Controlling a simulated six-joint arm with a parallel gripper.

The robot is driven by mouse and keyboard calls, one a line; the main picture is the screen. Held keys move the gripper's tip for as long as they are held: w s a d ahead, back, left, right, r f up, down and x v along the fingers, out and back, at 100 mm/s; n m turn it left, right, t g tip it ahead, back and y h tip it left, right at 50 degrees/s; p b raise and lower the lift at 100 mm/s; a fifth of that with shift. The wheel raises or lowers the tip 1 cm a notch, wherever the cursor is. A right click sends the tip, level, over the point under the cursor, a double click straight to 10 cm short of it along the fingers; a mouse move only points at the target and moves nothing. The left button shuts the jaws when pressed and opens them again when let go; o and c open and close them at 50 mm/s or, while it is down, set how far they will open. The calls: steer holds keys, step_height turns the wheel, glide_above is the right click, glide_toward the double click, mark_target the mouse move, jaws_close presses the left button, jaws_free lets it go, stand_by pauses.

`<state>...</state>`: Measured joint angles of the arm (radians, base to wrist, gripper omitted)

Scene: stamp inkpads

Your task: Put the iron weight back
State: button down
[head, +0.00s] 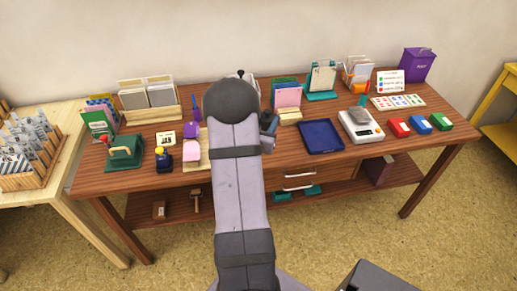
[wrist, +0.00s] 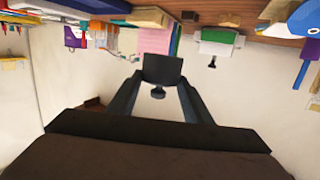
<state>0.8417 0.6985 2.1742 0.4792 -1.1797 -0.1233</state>
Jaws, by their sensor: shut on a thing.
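In the wrist view, the fingers of my gripper (wrist: 162,82) close in on a dark, block-shaped iron weight (wrist: 162,67) with a small round knob (wrist: 158,94). The weight is held clear of the surfaces around it, with pale wall behind it.
The wooden table (head: 330,166) holds a blue tray (head: 321,135), a white scale (head: 360,125) and red, blue and green inkpads to the right. A green press (head: 124,153) and small stamps stand left. Card holders line the back. A lower shelf (head: 345,185) runs underneath.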

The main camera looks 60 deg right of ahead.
steer(key=shift+n+t, duration=0.6)
steer(key=shift+t, duration=0.3)
steer(key=shift+w+a+f, duration=0.25)
steer(key=shift+a+f, duration=0.2)
steer(key=shift+f, duration=0.45)
steer(key=shift+w+a+f, duration=0.25)
steer(key=shift+a+f, duration=0.15)
steer(key=shift+f, duration=0.45)
steer(key=shift+w+a+f, duration=0.25)
steer(key=shift+a+f, duration=0.2)
steer(key=shift+f, duration=0.45)
steer(key=shift+f, duration=0.1)
steer(key=shift+f, duration=2)
steer(key=shift+f, duration=0.15)
steer(key=c, duration=0.9)
jaws_free()
steer(key=shift+s+a+f+y, duration=0.1)
steer(key=shift+y, duration=0.2)
steer(key=shift+a, duration=0.1)
steer(key=b+v, duration=0.2)
steer(key=v, duration=1)
